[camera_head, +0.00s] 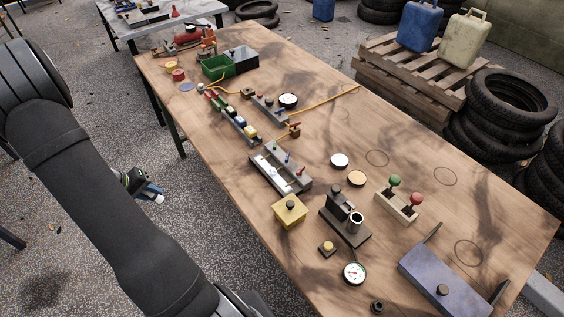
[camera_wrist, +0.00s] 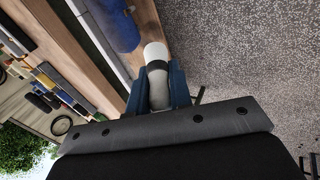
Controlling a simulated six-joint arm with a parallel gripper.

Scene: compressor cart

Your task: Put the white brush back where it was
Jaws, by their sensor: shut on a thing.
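My gripper (camera_head: 146,189) hangs off the left edge of the wooden table, over the gravel floor, in the head view. It is shut on the white brush (camera_head: 159,199), of which only a small white end shows there. In the wrist view the blue fingers of my gripper (camera_wrist: 161,88) close on both sides of the white brush (camera_wrist: 155,52). The brush has a rounded white end and a dark band, and that end points away from my wrist. The brush's former place cannot be told from these frames.
The wooden table (camera_head: 330,120) holds a row of coloured pieces (camera_head: 233,118), a grey tray (camera_head: 265,177), a yellow box (camera_head: 290,210), a lever block (camera_head: 397,205), a gauge (camera_head: 354,273) and a purple box (camera_head: 437,283). Drawn circles mark bare wood at right.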

